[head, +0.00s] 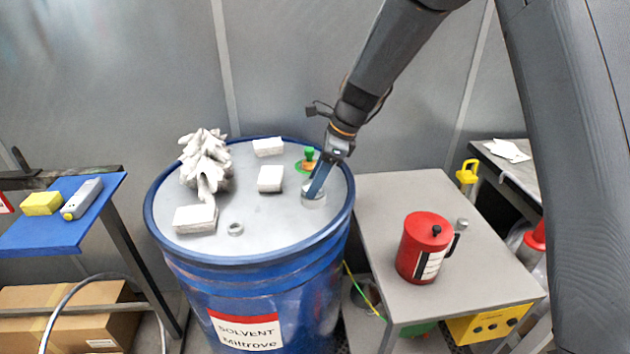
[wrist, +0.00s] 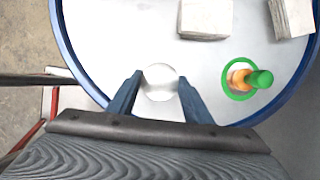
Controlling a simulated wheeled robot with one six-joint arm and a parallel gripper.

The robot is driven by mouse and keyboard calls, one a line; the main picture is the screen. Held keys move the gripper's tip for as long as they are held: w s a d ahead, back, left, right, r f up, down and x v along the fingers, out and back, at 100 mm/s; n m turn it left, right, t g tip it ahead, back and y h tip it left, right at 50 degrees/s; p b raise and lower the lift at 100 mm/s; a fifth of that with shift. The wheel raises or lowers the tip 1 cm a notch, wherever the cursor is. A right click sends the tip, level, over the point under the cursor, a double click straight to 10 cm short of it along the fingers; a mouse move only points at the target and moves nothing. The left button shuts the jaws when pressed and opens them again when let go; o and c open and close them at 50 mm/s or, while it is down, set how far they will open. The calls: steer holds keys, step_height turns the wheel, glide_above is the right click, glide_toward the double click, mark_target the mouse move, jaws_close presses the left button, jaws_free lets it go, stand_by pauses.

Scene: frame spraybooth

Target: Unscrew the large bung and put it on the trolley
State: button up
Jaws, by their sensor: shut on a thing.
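The large bung (wrist: 160,82) is a round, pale metal plug at the right side of the blue drum's grey lid (head: 265,218). In the head view my gripper (head: 318,190) reaches down to it from the upper right and covers most of it. In the wrist view the bung sits between the two blue fingers (wrist: 160,95), which are shut on it. The bung is at the lid; I cannot tell whether it is still threaded in. The trolley (head: 385,210) is a grey-topped table just right of the drum.
A red can (head: 425,247) and a small metal piece (head: 462,224) stand on the trolley; its far left top is clear. White blocks (head: 270,179), gloves (head: 205,160), a small ring-like fitting (head: 235,229) and a green-topped fitting (head: 309,160) are on the lid. A blue shelf (head: 75,228) is left.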

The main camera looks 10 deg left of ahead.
steer(key=n+g, duration=0.1)
steer(key=n, duration=0.1)
steer(key=shift+w+n, duration=0.1)
steer(key=shift+n, duration=0.2)
steer(key=n+g, duration=0.1)
steer(key=n, duration=0.2)
steer(key=shift+w+h, duration=0.15)
steer(key=shift+h, duration=0.15)
steer(key=shift+n+g, duration=0.3)
steer(key=shift+n, duration=0.5)
steer(key=n, duration=0.2)
steer(key=n+g+h, duration=0.1)
steer(key=n, duration=0.1)
steer(key=shift+w+a+n+h, duration=0.1)
steer(key=shift+n+h, duration=0.2)
